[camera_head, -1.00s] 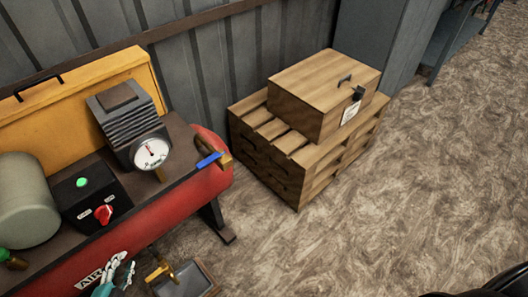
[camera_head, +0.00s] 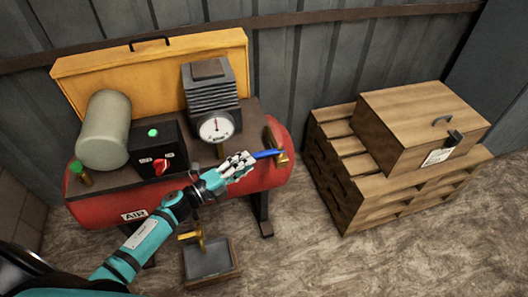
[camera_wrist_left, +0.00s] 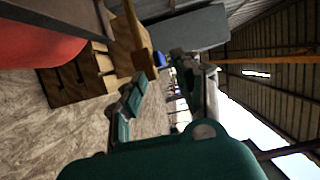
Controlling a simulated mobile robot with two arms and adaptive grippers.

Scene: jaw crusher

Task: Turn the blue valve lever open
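The blue valve lever (camera_head: 267,154) sticks out to the left from a brass valve (camera_head: 281,158) at the right end of the red air tank (camera_head: 270,178). My left gripper (camera_head: 246,163) is just left of the lever, close to its free end. In the left wrist view, the fingers of my left gripper (camera_wrist_left: 160,80) are spread apart. The lever (camera_wrist_left: 158,59) shows small beyond the gap between them, with the brass valve (camera_wrist_left: 140,45) behind it. I cannot tell whether a finger touches the lever. My right gripper is not in view.
A pressure gauge (camera_head: 215,128) and a black control box (camera_head: 156,152) with a red knob stand left of the lever. A wooden box (camera_head: 415,120) sits on pallets (camera_head: 370,195) to the right. A small tray with a brass fitting (camera_head: 212,262) lies below. Bare floor separates tank and pallets.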

